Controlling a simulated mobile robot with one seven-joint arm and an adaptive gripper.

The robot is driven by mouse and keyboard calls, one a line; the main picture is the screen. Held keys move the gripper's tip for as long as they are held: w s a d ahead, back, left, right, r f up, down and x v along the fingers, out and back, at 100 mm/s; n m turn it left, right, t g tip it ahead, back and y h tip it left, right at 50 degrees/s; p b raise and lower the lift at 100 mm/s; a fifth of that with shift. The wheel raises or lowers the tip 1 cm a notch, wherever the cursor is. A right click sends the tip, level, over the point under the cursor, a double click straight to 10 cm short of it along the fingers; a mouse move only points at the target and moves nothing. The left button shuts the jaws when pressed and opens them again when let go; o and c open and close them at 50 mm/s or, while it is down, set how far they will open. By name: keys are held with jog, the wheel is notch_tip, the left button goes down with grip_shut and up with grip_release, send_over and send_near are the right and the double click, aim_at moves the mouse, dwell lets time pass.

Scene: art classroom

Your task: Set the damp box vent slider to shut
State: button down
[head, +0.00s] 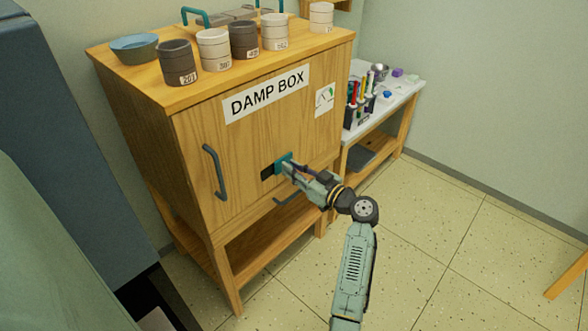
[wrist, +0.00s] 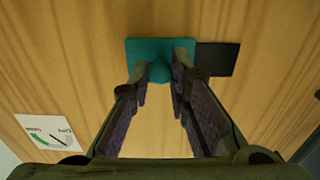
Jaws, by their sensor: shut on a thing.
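The wooden damp box (head: 250,115) has a "DAMP BOX" label on its front. Its teal vent slider (head: 284,158) is on the front, low and right of the door handle. A dark vent opening (head: 267,173) shows on the slider's left in the head view. In the wrist view the teal slider plate (wrist: 134,52) has the dark opening (wrist: 218,58) on its right. My gripper (head: 289,168) is at the slider; in the wrist view its fingertips (wrist: 164,75) are closed around the slider's round teal knob (wrist: 159,71).
A dial card (head: 325,98) is on the box front. Several pots (head: 213,48) and a bowl (head: 134,47) stand on top. The door handle (head: 214,171) sticks out left of the vent. A side table (head: 404,92) with small items stands right. Open floor (head: 450,210) lies to the right.

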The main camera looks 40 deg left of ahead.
aim_at(267, 172)
jog(key=s+b, duration=0.1)
jog(key=s, duration=0.1)
jog(key=s+b, duration=0.1)
jog(key=s, duration=0.2)
jog(key=shift+s+a+f+b, duration=0.1)
jog(key=shift+a+f+b, duration=0.05)
jog(key=shift+b, duration=0.2)
jog(key=shift+s+a, duration=0.1)
jog(key=shift+s, duration=0.25)
jog(key=c, duration=1.5)
grip_release()
jog(key=shift+s, duration=0.1)
jog(key=shift+c, duration=0.2)
jog(key=shift+d, duration=0.4)
jog(key=d, duration=1.1)
jog(key=shift+s+d, duration=0.1)
jog(key=shift+s, duration=0.3)
